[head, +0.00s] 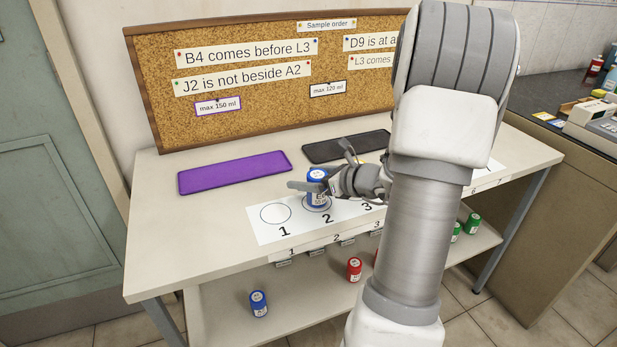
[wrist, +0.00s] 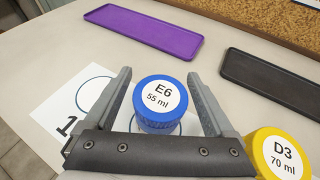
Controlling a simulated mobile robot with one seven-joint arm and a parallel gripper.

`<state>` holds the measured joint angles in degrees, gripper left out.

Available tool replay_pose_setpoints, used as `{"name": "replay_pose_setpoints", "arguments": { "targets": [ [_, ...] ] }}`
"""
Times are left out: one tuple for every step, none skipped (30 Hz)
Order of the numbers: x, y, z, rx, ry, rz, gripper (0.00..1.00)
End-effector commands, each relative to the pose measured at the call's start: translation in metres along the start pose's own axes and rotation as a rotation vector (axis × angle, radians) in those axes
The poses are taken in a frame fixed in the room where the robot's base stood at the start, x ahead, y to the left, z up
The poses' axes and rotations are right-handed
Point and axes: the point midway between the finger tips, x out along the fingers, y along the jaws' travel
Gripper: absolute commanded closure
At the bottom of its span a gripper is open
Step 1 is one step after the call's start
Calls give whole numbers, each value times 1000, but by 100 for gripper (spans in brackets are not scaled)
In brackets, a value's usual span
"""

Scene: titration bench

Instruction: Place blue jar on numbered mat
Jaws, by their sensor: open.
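A blue jar (wrist: 159,97) labelled E6, 55 ml, stands upright between the fingers of my gripper (wrist: 163,90) in the wrist view. The fingers are apart, one on each side of the jar, with gaps visible. In the head view the blue jar (head: 317,186) stands at circle 2 of the white numbered mat (head: 257,230), and my gripper (head: 318,172) is around it. Circle 1 is empty. Circle 3 and beyond are partly hidden by my arm. A yellow jar (wrist: 281,157) labelled D3, 70 ml, is right of the gripper in the wrist view.
A purple tray (head: 234,172) and a black tray (head: 345,147) lie behind the mat, both empty where visible. Another blue jar (head: 259,303), a red jar (head: 354,269) and green jars (head: 473,223) stand on the lower shelf. A corkboard (head: 240,120) stands at the back.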

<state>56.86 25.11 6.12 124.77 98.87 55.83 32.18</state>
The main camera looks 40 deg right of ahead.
Motion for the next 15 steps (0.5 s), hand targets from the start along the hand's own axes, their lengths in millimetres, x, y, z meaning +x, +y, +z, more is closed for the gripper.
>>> {"name": "replay_pose_setpoints", "arguments": {
  "targets": [
    [-1, 0, 1, 0, 0, 0, 11],
    [-1, 0, 2, 0, 0, 0, 11],
    [-2, 0, 5, 0, 0, 0, 11],
    [-4, 0, 5, 0, 0, -1, 11],
    [-9, -1, 5, 0, 0, -3, 11],
    [-16, -1, 5, 1, 0, -4, 11],
    [-21, -1, 6, 0, 0, -4, 11],
    [-28, -1, 6, 0, 0, -5, 11],
    [-36, -1, 6, 2, 0, -5, 11],
    [-44, -1, 6, 1, 1, -5, 11],
    [-51, -1, 6, 1, 0, -6, 11],
    [-60, -1, 6, 0, 1, -5, 11],
    [-66, -1, 6, 1, 0, -5, 11],
    [-73, -1, 6, 1, 0, -4, 11],
    [-81, -1, 6, 1, 1, -5, 11]
  ]
}}
